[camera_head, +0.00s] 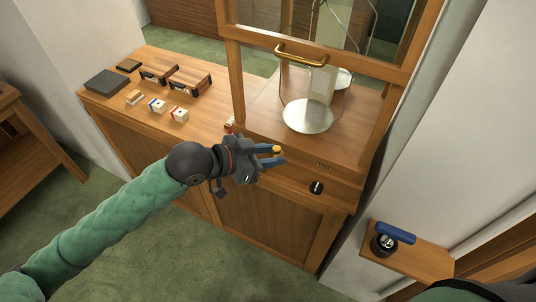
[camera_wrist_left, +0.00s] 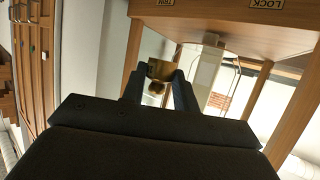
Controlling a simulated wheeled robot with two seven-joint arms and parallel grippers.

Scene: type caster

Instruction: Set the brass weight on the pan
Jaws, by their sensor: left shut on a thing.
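My left gripper (camera_head: 275,155) is shut on the small brass weight (camera_head: 276,149), which shows yellow between the blue fingertips. In the left wrist view the brass weight (camera_wrist_left: 158,72) sits between the fingers. The gripper is in front of the wooden balance case, lower left of the round silver pan (camera_head: 308,115). The pan hangs from a wire bow inside the case, behind the raised front sash with its brass handle (camera_head: 301,54). The weight is apart from the pan. The pan looks empty. My right gripper does not show.
On the wooden bench (camera_head: 215,116) to the left are a dark slab (camera_head: 107,81), wooden boxes (camera_head: 189,80) and small white blocks (camera_head: 178,114). A wall shelf (camera_head: 420,262) at lower right holds a blue-handled object (camera_head: 395,233).

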